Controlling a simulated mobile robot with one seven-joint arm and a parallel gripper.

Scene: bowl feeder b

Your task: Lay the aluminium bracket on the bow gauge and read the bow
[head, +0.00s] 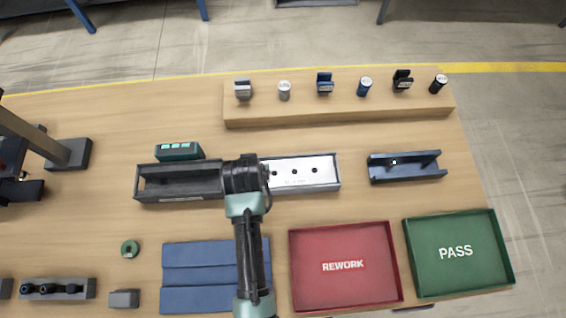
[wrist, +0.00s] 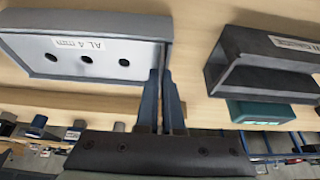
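A light metal plate with several dark holes, apparently the aluminium bracket (head: 312,164), lies in a grey rim right of my gripper (head: 248,176). In the wrist view the same plate (wrist: 100,50) bears the label "AL 4 mm". My gripper's fingers (wrist: 163,80) point down close together at the plate's end. Whether they pinch its edge or stand beside it is unclear. My arm hides the plate's left end in the head view.
A dark empty trough (head: 180,189) lies left of my gripper, a teal display box (head: 180,151) behind it. A wooden block (head: 300,112) with several posts stands at the back. A red REWORK tray (head: 345,290) and a green PASS tray (head: 460,280) lie in front.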

